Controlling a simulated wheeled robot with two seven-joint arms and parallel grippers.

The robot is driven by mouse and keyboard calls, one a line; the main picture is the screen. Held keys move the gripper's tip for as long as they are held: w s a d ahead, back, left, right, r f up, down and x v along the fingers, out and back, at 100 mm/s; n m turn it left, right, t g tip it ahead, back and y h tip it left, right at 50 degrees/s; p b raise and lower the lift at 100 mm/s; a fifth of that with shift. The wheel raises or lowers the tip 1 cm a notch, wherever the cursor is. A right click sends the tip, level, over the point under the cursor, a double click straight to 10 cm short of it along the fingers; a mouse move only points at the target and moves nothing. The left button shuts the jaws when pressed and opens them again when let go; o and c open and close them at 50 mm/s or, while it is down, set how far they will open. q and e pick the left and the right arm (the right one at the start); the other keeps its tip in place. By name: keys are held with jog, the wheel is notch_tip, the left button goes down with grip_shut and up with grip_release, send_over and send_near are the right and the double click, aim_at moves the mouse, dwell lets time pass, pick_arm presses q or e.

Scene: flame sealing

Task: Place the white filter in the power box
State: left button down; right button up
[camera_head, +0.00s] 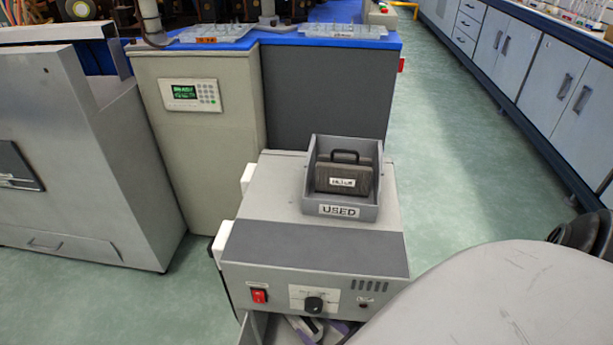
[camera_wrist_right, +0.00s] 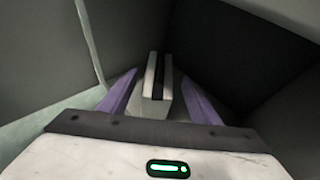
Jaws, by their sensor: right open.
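The power box (camera_head: 300,250) is a grey unit with a red switch and a dial on its front. My right gripper (camera_head: 318,327) is low in front of the box, partly cut off by the frame edge and my arm. In the right wrist view, the purple fingers of my right gripper (camera_wrist_right: 160,100) stand apart. A white block with a dark stripe (camera_wrist_right: 150,80), seemingly the white filter, lies between and just beyond them. I cannot tell whether the fingers touch it. My left gripper is not in view.
A grey tray labelled "USED" (camera_head: 368,212) sits on the box and holds a dark handled filter (camera_head: 343,178). White pieces (camera_head: 222,239) stick out from the box's left side. Dark walls (camera_wrist_right: 240,50) surround my right gripper. Cabinets (camera_head: 545,75) line the right; floor (camera_head: 450,150) between is clear.

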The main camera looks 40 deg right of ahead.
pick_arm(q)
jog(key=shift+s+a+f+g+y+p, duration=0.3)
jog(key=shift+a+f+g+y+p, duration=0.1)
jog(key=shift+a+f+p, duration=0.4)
pick_arm(e)
jog(key=shift+v, duration=2.85)
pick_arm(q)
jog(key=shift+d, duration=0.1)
pick_arm(e)
jog(key=shift+w, duration=0.1)
